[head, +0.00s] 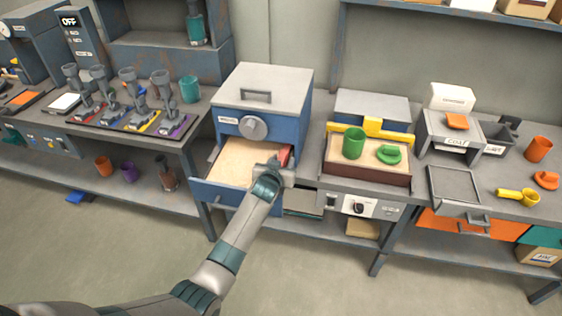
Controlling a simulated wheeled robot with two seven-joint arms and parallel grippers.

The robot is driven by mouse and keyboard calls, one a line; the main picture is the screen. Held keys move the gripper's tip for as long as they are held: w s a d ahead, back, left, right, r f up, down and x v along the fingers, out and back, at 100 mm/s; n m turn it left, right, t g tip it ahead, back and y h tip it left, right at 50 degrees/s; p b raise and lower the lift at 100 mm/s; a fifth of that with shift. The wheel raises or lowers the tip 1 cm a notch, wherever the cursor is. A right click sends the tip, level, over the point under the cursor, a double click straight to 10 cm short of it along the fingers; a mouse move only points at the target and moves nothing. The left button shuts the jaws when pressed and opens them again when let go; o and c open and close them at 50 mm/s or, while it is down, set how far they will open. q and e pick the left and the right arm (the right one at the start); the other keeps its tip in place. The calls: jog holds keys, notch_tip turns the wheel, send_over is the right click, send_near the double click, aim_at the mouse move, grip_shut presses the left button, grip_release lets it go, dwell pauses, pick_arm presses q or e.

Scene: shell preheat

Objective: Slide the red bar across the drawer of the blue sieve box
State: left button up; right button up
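The blue sieve box (266,99) stands on the bench, with a grey top, a lid handle and a round front knob. Its drawer (232,193) is pulled out and holds a flat, pale, sand-like fill. The red bar (285,155) shows only in small part at the drawer's right side, just beyond my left gripper (277,165). That gripper reaches over the drawer's front right corner, at the bar. The wrist hides the fingertips and most of the bar, so I cannot tell whether the fingers grip it. My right gripper is out of view.
Left, several grey tools stand on coloured mats near a teal cup (189,89). The floor in front is mostly clear.

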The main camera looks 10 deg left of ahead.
pick_arm(q)
jog(key=shift+s+a, duration=0.15)
jog(key=shift+s, duration=0.05)
jog(key=shift+s+r, duration=0.1)
jog(key=shift+s, duration=0.05)
jog(key=b+v, duration=0.2)
jog(key=v, duration=1.4)
jog(key=shift+s+r, duration=0.25)
jog(key=shift+s, duration=0.1)
